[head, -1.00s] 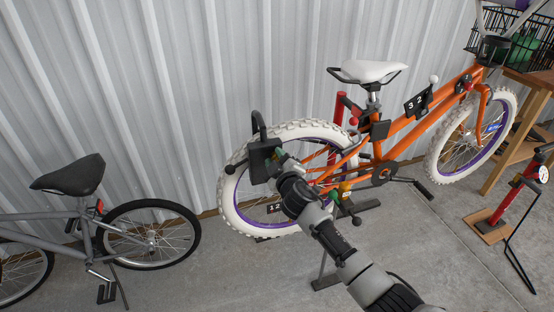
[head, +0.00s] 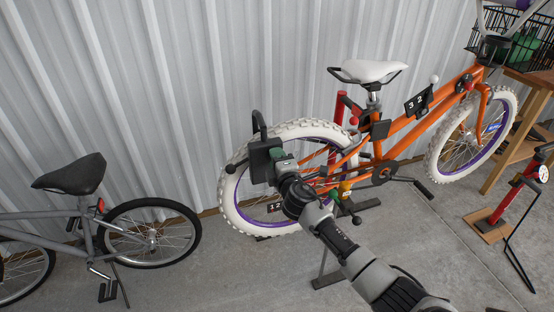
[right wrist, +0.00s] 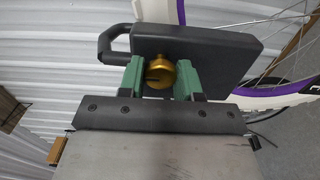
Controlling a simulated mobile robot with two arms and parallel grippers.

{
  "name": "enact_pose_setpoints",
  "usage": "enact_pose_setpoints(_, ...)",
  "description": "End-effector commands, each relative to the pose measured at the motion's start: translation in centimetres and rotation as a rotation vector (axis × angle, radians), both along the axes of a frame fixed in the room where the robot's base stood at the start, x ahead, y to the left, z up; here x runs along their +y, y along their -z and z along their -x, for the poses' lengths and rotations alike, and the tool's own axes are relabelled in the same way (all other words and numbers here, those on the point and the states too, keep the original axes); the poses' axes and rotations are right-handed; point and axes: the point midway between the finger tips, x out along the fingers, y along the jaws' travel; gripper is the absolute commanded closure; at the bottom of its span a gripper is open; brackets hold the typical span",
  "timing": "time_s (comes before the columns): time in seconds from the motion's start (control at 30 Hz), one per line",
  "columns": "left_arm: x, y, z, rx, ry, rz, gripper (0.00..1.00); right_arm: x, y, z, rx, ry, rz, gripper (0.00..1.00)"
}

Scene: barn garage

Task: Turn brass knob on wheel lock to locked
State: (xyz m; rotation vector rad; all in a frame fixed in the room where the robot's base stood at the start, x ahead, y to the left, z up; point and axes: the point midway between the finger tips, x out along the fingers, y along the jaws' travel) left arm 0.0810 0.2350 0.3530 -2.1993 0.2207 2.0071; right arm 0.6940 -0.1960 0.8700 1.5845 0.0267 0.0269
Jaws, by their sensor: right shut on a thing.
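The wheel lock (head: 263,160) is a dark box with a black shackle, at the rear wheel of the orange bike (head: 402,124). In the right wrist view the lock body (right wrist: 208,48) fills the upper middle. Its round brass knob (right wrist: 160,73) stands out from its face. My right gripper (right wrist: 160,78), with green fingers, is shut on the brass knob, one finger on each side. In the head view my right gripper (head: 280,163) is at the lock's face and hides the knob. A dark slot shows on the knob. My left gripper is not in view.
The white rear tire (head: 229,202) stands right behind the lock. A grey bike (head: 95,215) stands at the left. A red pump (head: 510,198) and a wooden bench (head: 530,85) are at the right. A corrugated wall (head: 120,80) closes the back.

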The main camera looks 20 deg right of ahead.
Motion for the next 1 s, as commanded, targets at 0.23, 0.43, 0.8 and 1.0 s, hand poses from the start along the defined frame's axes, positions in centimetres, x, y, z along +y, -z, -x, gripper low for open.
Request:
enact_pose_setpoints(0.23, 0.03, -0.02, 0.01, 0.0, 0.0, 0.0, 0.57, 0.03, 0.17, 0.04, 0.002, 0.0, 0.031, 0.9)
enact_pose_setpoints(0.43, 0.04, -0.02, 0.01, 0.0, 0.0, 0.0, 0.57, 0.03, 0.18, 0.04, 0.002, -0.001, 0.032, 0.9)
enact_pose_setpoints(0.8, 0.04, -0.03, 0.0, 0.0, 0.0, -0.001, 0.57, 0.02, 0.12, 0.02, 0.001, 0.0, 0.03, 0.43)
enact_pose_setpoints(1.0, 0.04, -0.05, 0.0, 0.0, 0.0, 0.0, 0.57, 0.01, 0.07, 0.08, 0.0, 0.0, 0.029, 0.43)
